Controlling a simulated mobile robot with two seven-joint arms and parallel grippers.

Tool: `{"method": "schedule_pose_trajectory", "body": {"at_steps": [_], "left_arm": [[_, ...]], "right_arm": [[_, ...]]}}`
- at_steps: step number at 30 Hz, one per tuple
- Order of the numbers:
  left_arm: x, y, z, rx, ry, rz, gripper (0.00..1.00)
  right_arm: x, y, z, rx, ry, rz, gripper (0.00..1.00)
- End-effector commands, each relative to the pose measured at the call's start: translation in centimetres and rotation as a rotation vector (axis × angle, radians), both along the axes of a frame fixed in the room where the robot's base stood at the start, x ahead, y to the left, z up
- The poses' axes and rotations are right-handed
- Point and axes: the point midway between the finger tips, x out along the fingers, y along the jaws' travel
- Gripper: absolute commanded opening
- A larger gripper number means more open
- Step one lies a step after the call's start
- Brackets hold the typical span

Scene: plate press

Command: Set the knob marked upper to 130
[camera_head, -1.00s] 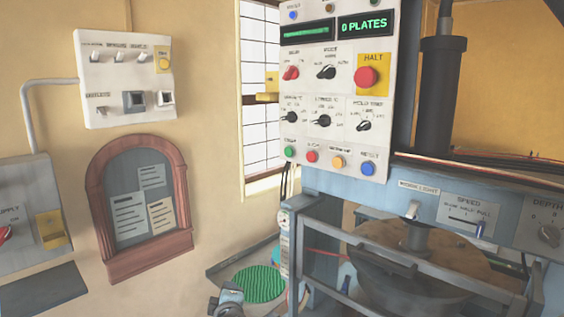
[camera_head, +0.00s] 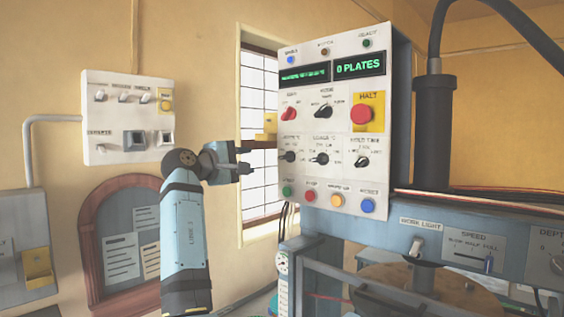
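The control panel (camera_head: 339,195) stands upright at the centre. The upper knob (camera_head: 289,156), small and black, is the left one in the panel's third row. Its label is blurred, and its setting is too small to read.
The lower knob (camera_head: 320,159) and hold time knob (camera_head: 362,161) sit right of the upper knob. A red HALT button (camera_head: 361,114) is above, and coloured buttons line the panel's bottom. A yellow bracket (camera_head: 270,123) juts out at the panel's left edge. A window (camera_head: 258,190) is behind.

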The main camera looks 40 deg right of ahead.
Motion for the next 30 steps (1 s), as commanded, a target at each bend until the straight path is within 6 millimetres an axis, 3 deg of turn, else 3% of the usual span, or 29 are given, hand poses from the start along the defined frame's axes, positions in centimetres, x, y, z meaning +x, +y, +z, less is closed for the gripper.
{"method": "schedule_pose_trajectory", "body": {"at_steps": [5,19,24,30], "left_arm": [[0.0,0.0,0.4,0.000,0.000,0.000,0.43],[0.0,0.0,2.0,0.001,0.000,-0.001,0.43],[0.0,0.0,2.3,0.001,-0.001,-0.001,0.43],[0.0,0.0,2.4,0.001,-0.001,-0.001,0.43]], "right_arm": [[0.0,-2.0,0.3,0.001,0.004,-0.008,0.39],[0.8,-11.3,0.3,0.000,0.002,-0.005,0.39],[1.1,-13.1,0.2,0.000,0.002,-0.004,0.39],[1.1,-13.7,0.1,0.000,0.001,-0.004,0.39]]}}
